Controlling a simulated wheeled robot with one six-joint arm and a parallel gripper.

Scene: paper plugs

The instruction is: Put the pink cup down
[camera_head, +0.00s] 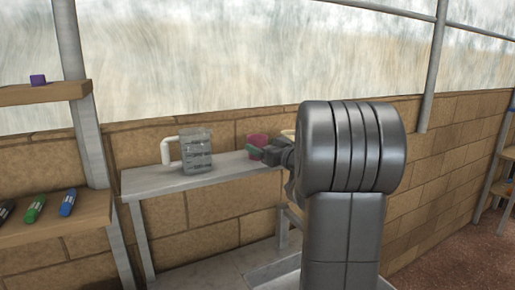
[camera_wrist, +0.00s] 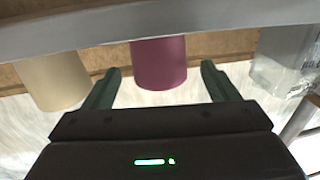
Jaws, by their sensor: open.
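The pink cup (camera_head: 257,140) stands on the grey table (camera_head: 150,182), partly hidden by my gripper in the head view. In the wrist view, which looks upside down, the pink cup (camera_wrist: 158,62) shows between my two green fingers. My gripper (camera_wrist: 161,70) is open, with one finger on each side of the cup and a visible gap on both sides. The cup appears upright, with its base at the table.
A clear jug (camera_head: 198,152) with a white handle stands left of the pink cup. A beige cup (camera_wrist: 52,80) stands on its other side, mostly hidden by my arm in the head view. A wooden shelf (camera_head: 60,225) with coloured items is at the left.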

